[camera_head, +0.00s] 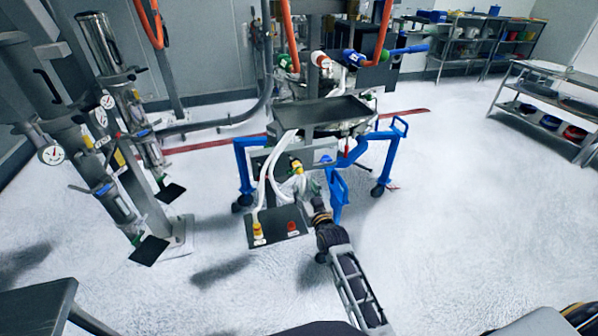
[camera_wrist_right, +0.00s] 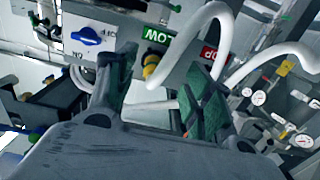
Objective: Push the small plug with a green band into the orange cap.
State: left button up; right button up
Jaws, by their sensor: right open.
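My right gripper (camera_head: 316,203) reaches from the bottom toward the front of the sifter machine. In the right wrist view its two green-padded fingers (camera_wrist_right: 160,95) are spread apart. Part of a white hose (camera_wrist_right: 150,108) shows between them, and I cannot tell whether it touches a pad. A yellow-orange fitting (camera_wrist_right: 152,68) sits on the grey panel just beyond the fingers, below a green label. It may be the orange cap. A similar yellow fitting (camera_head: 296,166) shows on the machine in the head view. I cannot make out the green-banded plug. My left gripper is not in view.
A dark plate (camera_head: 275,238) with a yellow fitting (camera_head: 258,231) and a red one (camera_head: 291,226) lies low, left of my gripper. White hoses (camera_head: 268,183) hang above it. The blue wheeled frame (camera_head: 243,165) surrounds the machine. Floor at right is clear.

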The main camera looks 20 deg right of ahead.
notch_tip(320, 180, up, 2)
jog(key=shift+w+d+r+t, duration=0.1)
jog(key=shift+t, duration=0.2)
jog(key=shift+r, duration=0.15)
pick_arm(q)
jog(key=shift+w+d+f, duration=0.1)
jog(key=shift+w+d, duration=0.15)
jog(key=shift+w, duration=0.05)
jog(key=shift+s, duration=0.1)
